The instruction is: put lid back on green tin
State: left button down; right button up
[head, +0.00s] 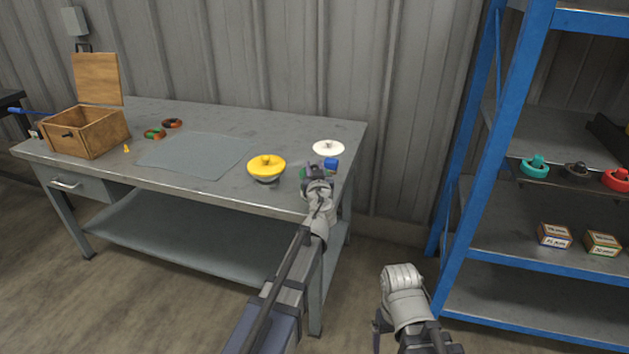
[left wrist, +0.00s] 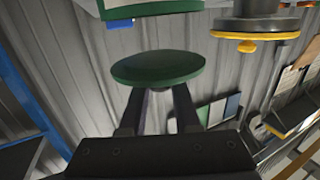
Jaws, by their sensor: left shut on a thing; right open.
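My left gripper (head: 317,174) is shut on the green lid and holds it over the right end of the workbench. The lid is a round green disc (left wrist: 158,68) in front of the fingers in the left wrist view. A curved green edge (left wrist: 165,8), cut off at the top of that view, looks like part of the green tin. In the head view a bit of green (head: 303,174) shows left of the gripper; I cannot tell whether it is lid or tin. The arm hides much there. My right gripper (head: 380,319) is low right of the bench, open, its fingers only partly seen.
A grey mat (head: 195,155) and an open wooden box (head: 88,132) lie further left. A blue shelf rack (head: 465,215) stands right.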

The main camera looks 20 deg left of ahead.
pick_arm(q)
jog(key=shift+f+b, duration=1.25)
jog(key=shift+f, duration=0.35)
jog(key=shift+f+b, duration=0.45)
jog(key=c, duration=0.6)
grip_release()
jog(key=shift+r+p, duration=0.75)
jog(key=v, duration=1.2)
jog(key=shift+f, duration=0.35)
